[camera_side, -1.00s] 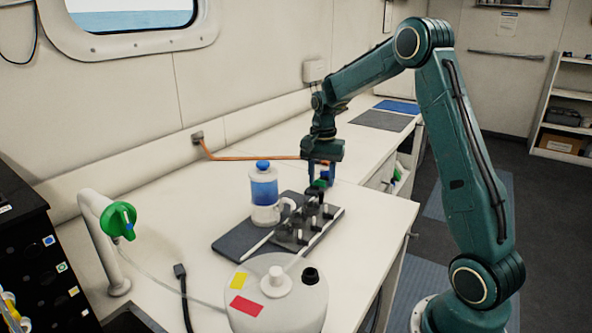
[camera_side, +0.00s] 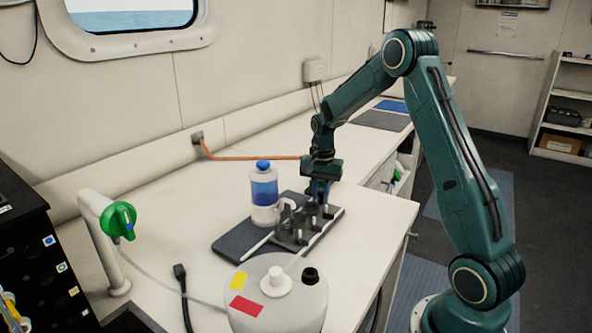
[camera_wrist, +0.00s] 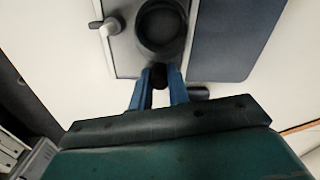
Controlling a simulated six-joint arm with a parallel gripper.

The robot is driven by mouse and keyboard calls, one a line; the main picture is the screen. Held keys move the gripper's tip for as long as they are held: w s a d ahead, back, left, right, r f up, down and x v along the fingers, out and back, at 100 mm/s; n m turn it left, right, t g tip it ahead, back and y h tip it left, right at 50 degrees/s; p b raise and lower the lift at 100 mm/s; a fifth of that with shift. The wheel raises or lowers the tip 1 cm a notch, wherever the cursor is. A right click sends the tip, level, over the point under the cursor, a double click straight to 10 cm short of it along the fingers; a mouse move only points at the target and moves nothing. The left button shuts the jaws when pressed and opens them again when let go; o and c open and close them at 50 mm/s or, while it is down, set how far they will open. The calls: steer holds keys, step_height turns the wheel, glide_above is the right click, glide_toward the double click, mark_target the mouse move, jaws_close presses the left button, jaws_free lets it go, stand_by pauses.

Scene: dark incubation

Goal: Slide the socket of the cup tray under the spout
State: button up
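My gripper (camera_side: 319,199) points down at the tray's far end. In the wrist view, its two blue fingers (camera_wrist: 160,76) stand on either side of a small dark knob (camera_wrist: 159,80) at the tray's edge. A round dark socket (camera_wrist: 162,25) lies just beyond them. I cannot tell whether the fingers press on the knob.
A white round container (camera_side: 254,309) with red and yellow labels stands in front of the tray. A white post with a green knob (camera_side: 119,220) stands at left. A black cable (camera_side: 183,290) lies on the bench. An orange tube (camera_side: 245,157) runs behind.

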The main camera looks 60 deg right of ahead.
jaws_close()
steer(key=shift+d, duration=2.25)
steer(key=o, duration=0.7)
jaws_free()
steer(key=shift+r, duration=0.1)
step_height(320, 180, up, 14)
steer(key=shift+f, duration=0.15)
steer(key=shift+a, duration=0.15)
